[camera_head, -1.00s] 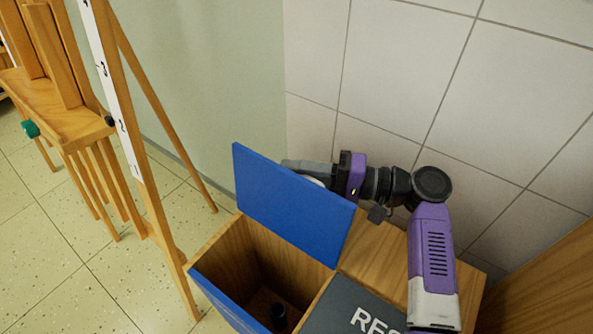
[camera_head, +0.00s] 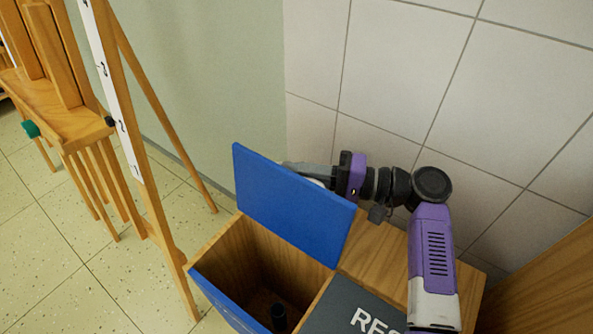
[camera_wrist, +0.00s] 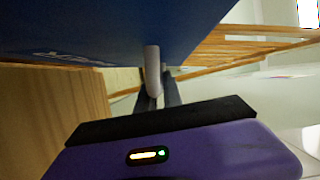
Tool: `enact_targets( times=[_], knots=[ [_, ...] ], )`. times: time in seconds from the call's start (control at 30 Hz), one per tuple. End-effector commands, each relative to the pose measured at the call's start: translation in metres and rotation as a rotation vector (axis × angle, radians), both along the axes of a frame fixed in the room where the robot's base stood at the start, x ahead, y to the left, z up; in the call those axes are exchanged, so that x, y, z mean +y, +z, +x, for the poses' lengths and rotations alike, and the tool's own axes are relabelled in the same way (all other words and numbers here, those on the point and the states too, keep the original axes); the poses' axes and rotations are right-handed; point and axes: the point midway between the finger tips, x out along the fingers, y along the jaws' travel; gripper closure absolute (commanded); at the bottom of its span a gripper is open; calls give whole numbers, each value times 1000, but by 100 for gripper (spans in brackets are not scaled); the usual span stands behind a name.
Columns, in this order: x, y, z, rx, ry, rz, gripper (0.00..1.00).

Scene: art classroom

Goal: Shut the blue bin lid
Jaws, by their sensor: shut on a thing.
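The blue bin lid (camera_head: 292,205) stands open, raised steeply on the left compartment of the wooden bin (camera_head: 222,243); in the wrist view its outer face (camera_wrist: 100,25) fills the top. A pale bar-like handle (camera_wrist: 152,68) sticks out from that face. My gripper (camera_wrist: 157,92) is behind the lid, its two dark fingers shut on the handle. In the head view my gripper's fingers (camera_head: 308,169) show only partly above the lid's top edge, and the grip itself is hidden.
The open compartment holds a dark cylindrical object (camera_head: 278,316). A dark panel (camera_head: 350,312) with white lettering covers the bin's right side. A wooden easel (camera_head: 135,150) stands to the left. A tiled wall (camera_head: 400,80) is close behind my arm.

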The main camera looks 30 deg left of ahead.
Motion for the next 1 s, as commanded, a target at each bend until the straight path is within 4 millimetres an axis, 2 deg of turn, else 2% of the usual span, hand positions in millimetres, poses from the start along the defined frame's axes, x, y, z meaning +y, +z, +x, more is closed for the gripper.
enact_targets(
  times=[0.67,0.87,1.0],
  knots=[
    [0,0,-1,-5,1,-2,100],
    [1,5,-10,-57,1,-9,100],
    [2,10,-23,-137,2,-20,100]
  ],
)
